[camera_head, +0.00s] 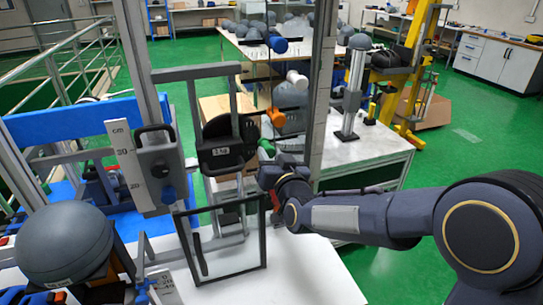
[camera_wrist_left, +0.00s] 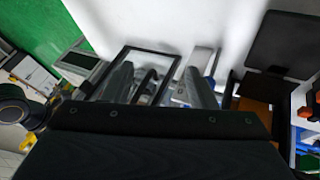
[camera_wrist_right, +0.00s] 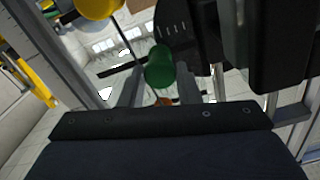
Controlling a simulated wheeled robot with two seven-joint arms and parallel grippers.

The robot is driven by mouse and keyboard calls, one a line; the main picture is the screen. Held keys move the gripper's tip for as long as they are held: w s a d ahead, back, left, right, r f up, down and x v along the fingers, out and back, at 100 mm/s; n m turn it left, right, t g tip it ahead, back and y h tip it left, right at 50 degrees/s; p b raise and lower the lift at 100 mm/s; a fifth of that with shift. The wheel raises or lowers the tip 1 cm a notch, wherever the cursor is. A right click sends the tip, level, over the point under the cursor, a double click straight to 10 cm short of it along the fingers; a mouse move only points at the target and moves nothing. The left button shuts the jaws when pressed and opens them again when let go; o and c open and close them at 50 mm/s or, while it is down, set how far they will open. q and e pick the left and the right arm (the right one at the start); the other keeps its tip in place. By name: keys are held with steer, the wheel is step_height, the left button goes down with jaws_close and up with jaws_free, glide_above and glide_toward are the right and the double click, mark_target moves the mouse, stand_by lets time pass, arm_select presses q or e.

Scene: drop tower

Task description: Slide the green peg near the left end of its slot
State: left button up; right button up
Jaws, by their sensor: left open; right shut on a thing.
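The green peg (camera_head: 267,147) sticks out beside the black 2 kg weight (camera_head: 221,152) in the head view. My right gripper (camera_head: 268,172) is at the peg, coming from the right. In the right wrist view the green peg (camera_wrist_right: 159,67) stands between the two fingers, and the gripper is shut on it.
An orange peg (camera_head: 276,117) is just above the green one, with white (camera_head: 297,78) and blue (camera_head: 278,44) pegs higher up. A glass-like framed panel (camera_head: 228,270) stands in front. The white tabletop (camera_head: 310,275) is clear at front right.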

steer(key=shift+s+a, duration=0.25)
steer(key=shift+a, duration=0.5)
steer(key=shift+s+a, duration=0.25)
steer(key=shift+a, duration=0.45)
jaws_close()
steer(key=shift+s+a, duration=0.15)
steer(key=shift+a, duration=0.25)
steer(key=o, duration=0.6)
jaws_free()
steer(key=o, duration=0.5)
steer(key=shift+a, duration=0.2)
steer(key=shift+d, duration=0.1)
steer(key=shift+d, duration=0.1)
